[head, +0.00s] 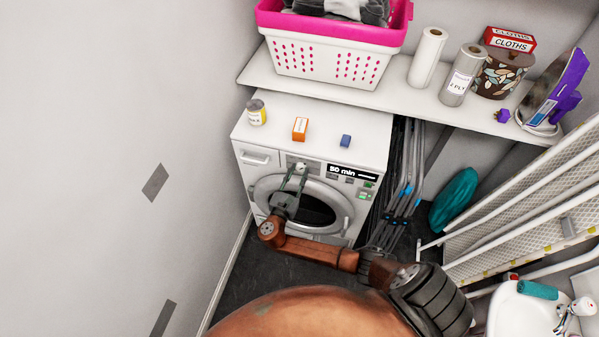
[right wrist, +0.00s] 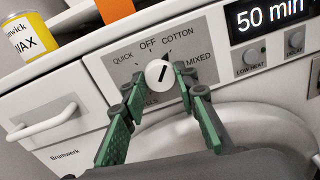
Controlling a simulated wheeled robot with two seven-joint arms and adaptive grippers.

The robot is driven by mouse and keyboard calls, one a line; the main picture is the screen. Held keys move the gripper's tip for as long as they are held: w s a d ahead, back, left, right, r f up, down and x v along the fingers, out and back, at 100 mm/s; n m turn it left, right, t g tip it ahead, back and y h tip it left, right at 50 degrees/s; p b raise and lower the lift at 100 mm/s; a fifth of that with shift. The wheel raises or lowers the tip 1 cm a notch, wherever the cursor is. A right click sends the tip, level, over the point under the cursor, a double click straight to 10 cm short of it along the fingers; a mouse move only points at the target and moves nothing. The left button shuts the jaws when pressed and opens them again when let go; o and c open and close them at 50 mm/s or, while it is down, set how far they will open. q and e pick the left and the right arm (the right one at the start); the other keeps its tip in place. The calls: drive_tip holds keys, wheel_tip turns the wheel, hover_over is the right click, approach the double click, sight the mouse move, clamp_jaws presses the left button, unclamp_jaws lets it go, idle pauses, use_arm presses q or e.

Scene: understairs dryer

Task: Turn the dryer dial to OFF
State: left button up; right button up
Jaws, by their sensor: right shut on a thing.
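The dryer (head: 262,178) is a white front-loader with a round door. Its dial (right wrist: 158,73) is a white knob on a grey panel (right wrist: 118,66) marked QUICK, OFF, COTTON and MIXED. The dark line on the dial slants up to the right, toward the COTTON side rather than straight at OFF. My right gripper (right wrist: 157,88) is shut on the dial, with one green-padded finger on each side of it. In the head view my right gripper (head: 296,175) reaches the dryer's front from below. My left gripper is not in view.
The dryer's display (right wrist: 268,16) reads 50 min, with buttons below. A drawer handle (right wrist: 42,122) is left of the dial. A yellow wax tin (head: 257,112), an orange box (head: 300,129) and a blue block (head: 346,141) stand on top. Hoses (head: 404,185) hang at the right.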

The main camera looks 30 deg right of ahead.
drive_tip(key=n+p, duration=0.5)
drive_tip(key=shift+r+p, duration=0.2)
drive_tip(key=shift+p, duration=0.2)
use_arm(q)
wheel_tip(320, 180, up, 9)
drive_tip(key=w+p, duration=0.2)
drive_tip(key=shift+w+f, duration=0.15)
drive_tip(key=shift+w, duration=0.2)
use_arm(e)
drive_tip(key=shift+f+n+t, duration=0.25)
drive_tip(key=shift+n+t, duration=0.05)
drive_tip(key=shift+n, duration=1.1)
drive_tip(key=o, duration=1.2)
drive_tip(key=shift+c, duration=0.2)
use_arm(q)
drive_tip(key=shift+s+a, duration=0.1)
use_arm(e)
drive_tip(key=v, duration=1.2)
